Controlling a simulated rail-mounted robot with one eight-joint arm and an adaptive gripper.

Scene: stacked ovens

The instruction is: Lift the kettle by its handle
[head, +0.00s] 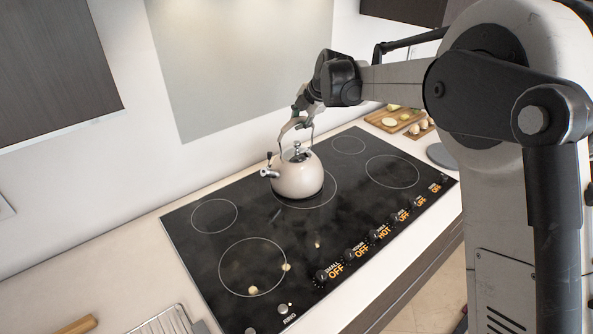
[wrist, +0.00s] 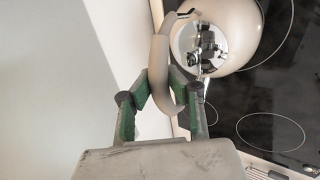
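The cream kettle (head: 297,177) stands upright on the black cooktop, on a middle ring towards the back. Its lid is shiny and its spout points left. My gripper (head: 302,122) is above the kettle at its raised handle (head: 283,135). In the wrist view my gripper (wrist: 162,88) has a green-padded finger on each side of the curved, cream handle (wrist: 158,60). The handle passes between the fingertips with little gap; whether both pads press on it cannot be told. The kettle body (wrist: 240,35) shows at the top right.
The cooktop (head: 235,235) has bare rings around the kettle and knobs (head: 379,235) along its front edge. A wooden board with food (head: 392,118) lies at the back right. A wire rack (head: 165,322) is at the lower left. The wall (head: 130,145) is close behind.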

